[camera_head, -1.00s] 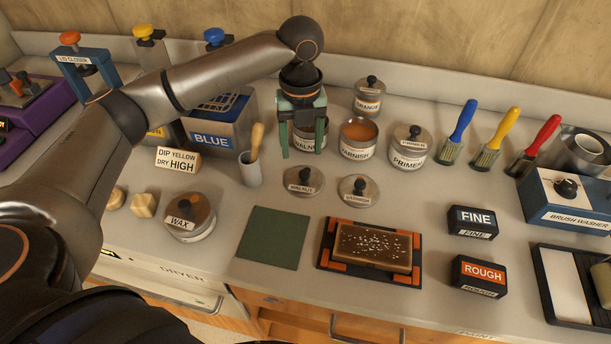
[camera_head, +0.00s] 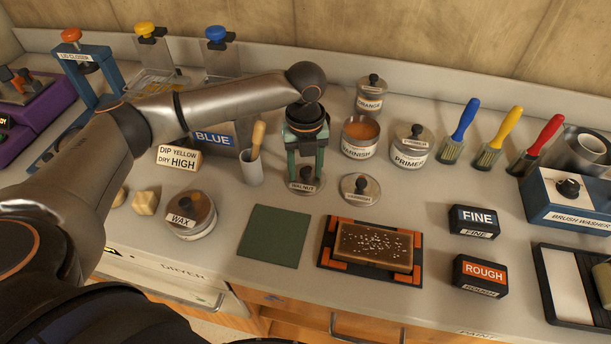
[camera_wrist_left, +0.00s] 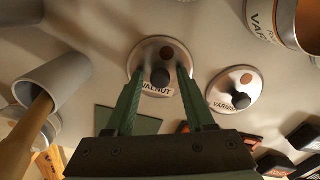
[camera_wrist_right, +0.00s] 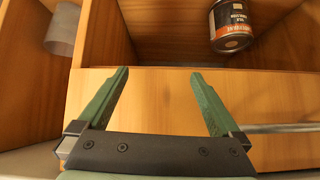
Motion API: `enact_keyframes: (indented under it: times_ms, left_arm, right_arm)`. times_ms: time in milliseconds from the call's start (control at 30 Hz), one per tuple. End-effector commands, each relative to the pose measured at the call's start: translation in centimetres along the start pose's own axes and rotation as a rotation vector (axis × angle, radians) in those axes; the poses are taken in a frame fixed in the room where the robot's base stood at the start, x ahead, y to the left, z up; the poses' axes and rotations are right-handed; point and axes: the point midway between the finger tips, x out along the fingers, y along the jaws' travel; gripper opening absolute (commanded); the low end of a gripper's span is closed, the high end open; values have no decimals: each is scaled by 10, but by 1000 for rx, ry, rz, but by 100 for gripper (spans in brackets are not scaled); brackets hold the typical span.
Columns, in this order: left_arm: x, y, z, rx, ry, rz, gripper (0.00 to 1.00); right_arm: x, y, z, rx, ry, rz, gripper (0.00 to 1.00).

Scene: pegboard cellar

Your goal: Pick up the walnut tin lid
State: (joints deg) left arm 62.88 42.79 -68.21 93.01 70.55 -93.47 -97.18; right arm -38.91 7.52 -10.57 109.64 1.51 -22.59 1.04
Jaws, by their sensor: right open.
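The walnut tin lid (camera_head: 304,188) is a round metal lid with a dark knob and a WALNUT label, lying flat on the bench. It also shows in the left wrist view (camera_wrist_left: 143,62). My left gripper (camera_head: 305,176) is open and points down over the lid. In the left wrist view its fingertips (camera_wrist_left: 158,73) are on either side of the knob; I cannot tell whether they touch it. The walnut tin is hidden behind this gripper in the head view. My right gripper (camera_wrist_right: 160,76) is open and empty, seen only in its wrist view.
The varnish lid (camera_head: 359,188) lies just right of the walnut lid, and the varnish tin (camera_head: 359,150) stands behind. A grey cup (camera_head: 251,170) with a wooden handle is close on the left. A green mat (camera_head: 272,237) lies in front. A can (camera_wrist_right: 231,25) shows beyond my right gripper.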

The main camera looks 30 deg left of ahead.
Motion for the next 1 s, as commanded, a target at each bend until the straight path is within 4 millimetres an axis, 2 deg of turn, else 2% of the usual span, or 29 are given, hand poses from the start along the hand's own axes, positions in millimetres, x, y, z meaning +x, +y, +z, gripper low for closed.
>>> enact_keyframes:
  times_ms: [33, 467, 1000]
  left_arm:
    - [0, 0, 0, 0, 0, 0, 47]
    - [0, 0, 0, 0, 0, 0, 0]
    - [-4, 0, 0, 0, -1, -1, 0]
  right_arm:
    - [0, 0, 0, 0, 0, 0, 100]
    - [0, 0, 0, 0, 1, 0, 100]
    - [0, 0, 0, 0, 1, 0, 100]
